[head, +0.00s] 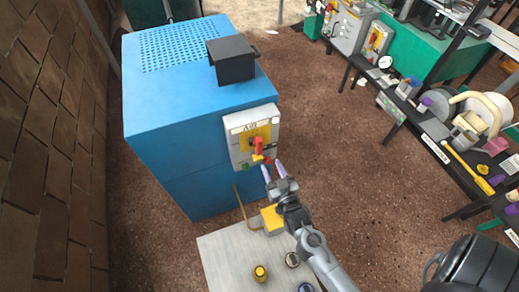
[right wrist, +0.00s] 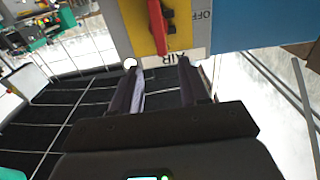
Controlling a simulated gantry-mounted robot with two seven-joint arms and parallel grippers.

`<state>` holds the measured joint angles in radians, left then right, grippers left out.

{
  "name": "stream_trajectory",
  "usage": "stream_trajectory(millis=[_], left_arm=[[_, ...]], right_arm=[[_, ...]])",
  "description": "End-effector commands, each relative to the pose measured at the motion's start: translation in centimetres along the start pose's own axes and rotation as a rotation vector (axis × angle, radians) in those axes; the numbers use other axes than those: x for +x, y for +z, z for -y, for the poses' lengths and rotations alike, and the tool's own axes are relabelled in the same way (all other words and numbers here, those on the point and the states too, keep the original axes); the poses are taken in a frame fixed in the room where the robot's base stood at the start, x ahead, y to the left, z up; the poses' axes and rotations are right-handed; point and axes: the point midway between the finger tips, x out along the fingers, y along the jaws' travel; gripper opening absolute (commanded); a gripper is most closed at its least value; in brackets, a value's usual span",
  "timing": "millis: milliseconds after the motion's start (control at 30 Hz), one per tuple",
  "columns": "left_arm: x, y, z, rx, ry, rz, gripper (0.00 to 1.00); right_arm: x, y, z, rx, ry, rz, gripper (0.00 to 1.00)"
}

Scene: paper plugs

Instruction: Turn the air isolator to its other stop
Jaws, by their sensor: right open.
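The air isolator has a red handle (head: 258,146) on a yellow plate (head: 266,132), set in a pale grey panel (head: 236,135) on the blue cabinet. In the right wrist view the red handle (right wrist: 157,25) runs up and down the picture, its lower end near the "AIR" label (right wrist: 175,58). An "OFF" mark (right wrist: 202,15) is to its right. My right gripper (head: 273,168) is open and empty, just below and right of the handle in the head view. In the right wrist view its fingers (right wrist: 158,68) point at the handle and stop short of it. My left gripper is not in view.
A black box (head: 232,60) sits on the blue cabinet (head: 165,120). A grey platform (head: 225,255) with a yellow block (head: 272,220) and knobs lies below. A cluttered dark bench (head: 430,120) runs along the right. The brown floor between is open.

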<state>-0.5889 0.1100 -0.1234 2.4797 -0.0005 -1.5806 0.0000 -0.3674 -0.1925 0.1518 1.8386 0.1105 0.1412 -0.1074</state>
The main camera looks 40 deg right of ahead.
Motion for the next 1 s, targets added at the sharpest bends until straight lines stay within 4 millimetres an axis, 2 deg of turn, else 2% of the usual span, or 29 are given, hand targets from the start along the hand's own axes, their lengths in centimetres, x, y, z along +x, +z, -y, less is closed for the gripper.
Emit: stream_trajectory(millis=[400,600,800,1000], left_arm=[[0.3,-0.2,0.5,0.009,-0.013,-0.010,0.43],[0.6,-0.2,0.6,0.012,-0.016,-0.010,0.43],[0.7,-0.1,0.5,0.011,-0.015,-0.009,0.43],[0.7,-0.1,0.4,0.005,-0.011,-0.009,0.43]], right_arm=[[6.3,0.0,0.0,-0.001,-0.001,-0.001,0.45],[8.8,0.0,0.0,0.000,-0.001,0.000,0.45],[9.9,0.0,0.0,-0.001,-0.001,0.001,0.45],[10.0,-0.1,0.0,-0.001,-0.001,0.001,0.45]])
